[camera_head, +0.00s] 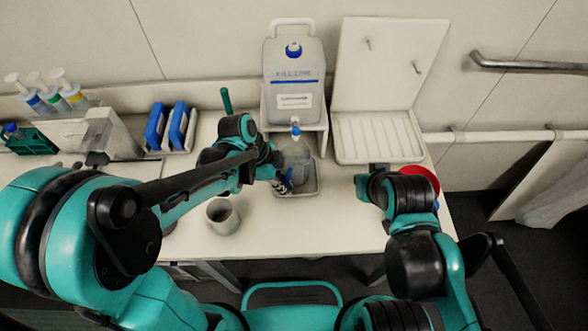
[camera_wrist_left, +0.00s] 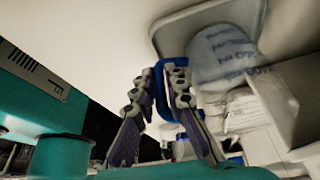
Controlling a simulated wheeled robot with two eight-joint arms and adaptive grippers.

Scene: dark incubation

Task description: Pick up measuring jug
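The measuring jug (camera_head: 297,158) is clear, stands upright on the small grey tray under the water container's tap, and is partly hidden by my left gripper. In the left wrist view the jug (camera_wrist_left: 225,58) has blue markings and a blue handle (camera_wrist_left: 161,68). My left gripper (camera_head: 283,182) is at the jug's near left side. In the left wrist view its fingers (camera_wrist_left: 163,75) close in on both sides of the handle, with little gap left. My right gripper (camera_head: 363,186) is over the table's right part, away from the jug; its fingers do not show clearly.
The water container (camera_head: 294,100) stands on a white stand behind the jug. A grey cup (camera_head: 222,217) stands left of the tray (camera_head: 311,187). A drying rack (camera_head: 379,137) is at back right, a red round thing (camera_head: 424,177) by my right arm. Blue racks (camera_head: 156,127) stand left.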

